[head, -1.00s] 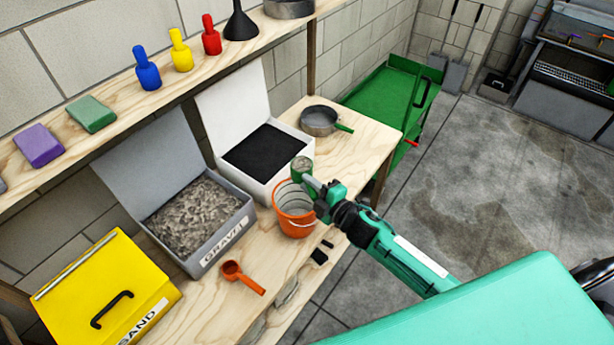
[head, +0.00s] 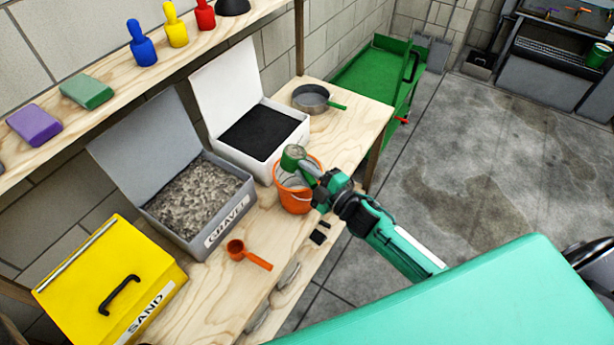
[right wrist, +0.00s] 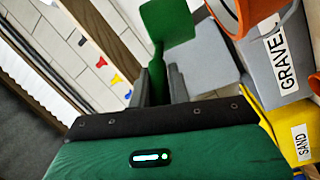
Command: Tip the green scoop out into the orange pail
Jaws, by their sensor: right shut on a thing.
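The green scoop (head: 293,158) is in my right gripper (head: 318,182), which is shut on its handle. In the head view the scoop's cup appears over the back rim of the orange pail (head: 296,201), and it looks tilted. Whether anything is in the cup is hard to tell. The pail stands on the wooden bench, and my gripper covers part of its right side. In the right wrist view the green scoop (right wrist: 167,22) sticks out beyond the fingers (right wrist: 160,85), with the orange pail (right wrist: 250,14) at the upper right. My left gripper is not in view.
Behind the pail is an open white bin (head: 258,165) of black material. Left of it are an open grey gravel bin (head: 228,225) and a closed yellow sand box (head: 90,285). An orange scoop (head: 250,255) lies in front. A pan (head: 312,97) stands at the bench's far end.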

